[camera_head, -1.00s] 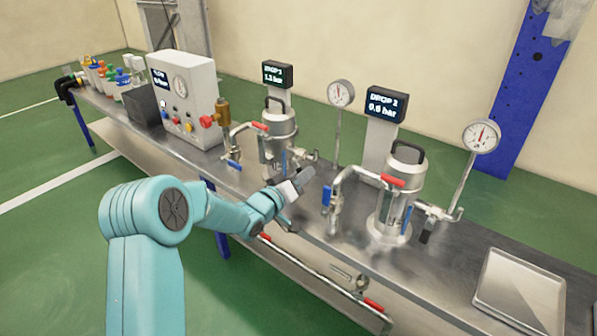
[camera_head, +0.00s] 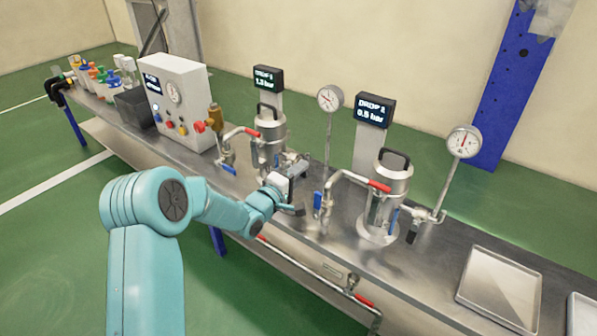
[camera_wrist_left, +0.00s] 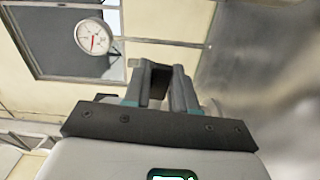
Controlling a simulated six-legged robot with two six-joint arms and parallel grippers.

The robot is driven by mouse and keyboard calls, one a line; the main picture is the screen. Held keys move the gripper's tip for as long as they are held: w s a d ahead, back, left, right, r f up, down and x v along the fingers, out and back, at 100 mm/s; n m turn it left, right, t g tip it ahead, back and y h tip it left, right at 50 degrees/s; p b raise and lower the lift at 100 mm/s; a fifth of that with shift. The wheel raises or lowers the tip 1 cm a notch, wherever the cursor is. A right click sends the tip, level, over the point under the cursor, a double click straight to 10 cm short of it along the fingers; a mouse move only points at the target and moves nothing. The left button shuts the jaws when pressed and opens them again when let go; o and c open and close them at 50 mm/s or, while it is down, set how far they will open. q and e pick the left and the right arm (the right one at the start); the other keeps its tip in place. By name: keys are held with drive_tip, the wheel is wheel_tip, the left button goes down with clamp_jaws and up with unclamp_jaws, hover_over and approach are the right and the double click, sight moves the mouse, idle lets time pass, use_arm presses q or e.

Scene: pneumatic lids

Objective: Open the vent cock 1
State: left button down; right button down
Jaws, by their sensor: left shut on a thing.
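Whether the handle is turned cannot be told. My right gripper is not in view.
A gauge (camera_head: 330,99) rises on a post behind my gripper. Red and blue valve levers are close by. A tray (camera_head: 499,285) lies at the right.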

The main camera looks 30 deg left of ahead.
use_arm(q)
drive_tip(key=shift+r+n, duration=0.2)
drive_tip(key=shift+n, duration=0.4)
drive_tip(key=c, duration=1)
unclamp_jaws()
drive_tip(key=shift+s, duration=0.1)
drive_tip(key=s+a+p, duration=0.1)
drive_tip(key=s+p, duration=0.2)
drive_tip(key=s, duration=1.3)
drive_tip(key=shift+a, duration=0.1)
